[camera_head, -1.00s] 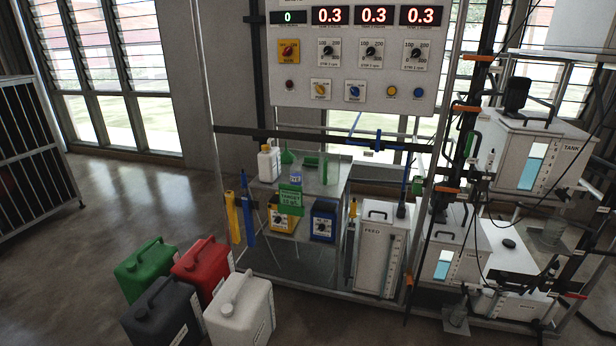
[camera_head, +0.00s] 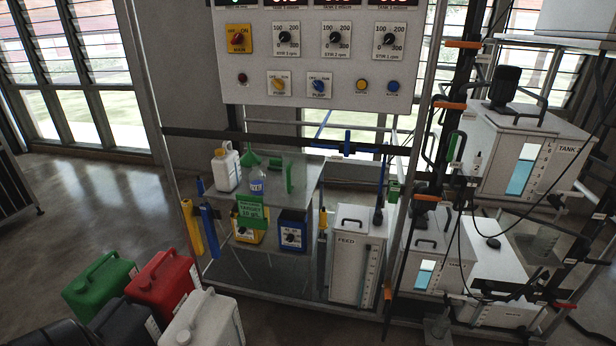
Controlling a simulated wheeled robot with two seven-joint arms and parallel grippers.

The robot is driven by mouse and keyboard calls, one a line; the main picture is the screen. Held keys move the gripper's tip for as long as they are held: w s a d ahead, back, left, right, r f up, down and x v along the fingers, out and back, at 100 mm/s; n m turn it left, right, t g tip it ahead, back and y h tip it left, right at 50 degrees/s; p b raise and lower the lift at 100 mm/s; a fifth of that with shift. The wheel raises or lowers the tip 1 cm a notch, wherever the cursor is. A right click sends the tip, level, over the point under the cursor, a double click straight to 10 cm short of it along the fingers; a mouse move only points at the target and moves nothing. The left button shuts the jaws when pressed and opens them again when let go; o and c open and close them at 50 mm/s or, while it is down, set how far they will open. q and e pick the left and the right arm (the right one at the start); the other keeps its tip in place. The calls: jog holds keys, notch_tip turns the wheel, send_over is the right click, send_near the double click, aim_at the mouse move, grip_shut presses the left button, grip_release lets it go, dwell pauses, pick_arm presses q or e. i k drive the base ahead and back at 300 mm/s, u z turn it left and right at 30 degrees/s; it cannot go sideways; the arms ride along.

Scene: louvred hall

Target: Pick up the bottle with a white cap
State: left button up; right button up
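A white bottle (camera_head: 226,168) stands upright at the left end of the metal shelf table (camera_head: 305,168). Neither gripper is in view.
Red (camera_head: 165,284), green (camera_head: 100,285), dark (camera_head: 122,322) and white (camera_head: 205,322) canisters stand on the floor at front left. A control panel (camera_head: 320,60) hangs above the table. A frame post (camera_head: 160,120) rises left of the table. Tanks (camera_head: 525,150) fill the right.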

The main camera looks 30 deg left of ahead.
aim_at(256, 178)
jog(key=u, duration=0.05)
jog(key=i, duration=1.1)
jog(key=u, duration=0.55)
